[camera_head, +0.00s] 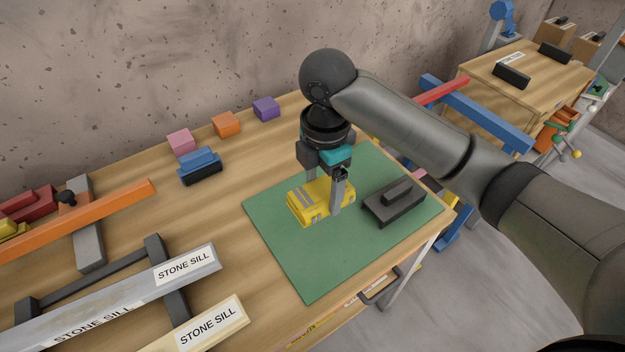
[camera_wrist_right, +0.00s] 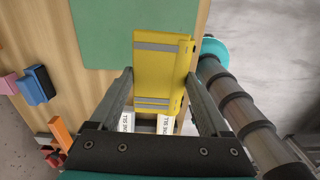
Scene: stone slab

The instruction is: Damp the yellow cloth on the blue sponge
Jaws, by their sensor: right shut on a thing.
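The yellow cloth (camera_head: 308,205) is a folded yellow piece with grey stripes. My right gripper (camera_head: 325,193) points down and is shut on it, over the green mat. In the right wrist view the cloth (camera_wrist_right: 160,62) sits between the two fingers (camera_wrist_right: 159,78). I cannot tell whether its underside touches the mat. The blue sponge (camera_head: 198,158) sits on a black base on the wooden bench, left of the mat and apart from the cloth. It also shows at the left in the right wrist view (camera_wrist_right: 40,82). My left gripper is not in view.
A dark block with a raised handle (camera_head: 396,203) lies on the green mat (camera_head: 310,270), right of the cloth. Pink (camera_head: 181,142), orange (camera_head: 227,124) and purple (camera_head: 266,108) cubes stand behind the sponge. Stone sills (camera_head: 205,262) lie front left. Bare wood separates mat and sponge.

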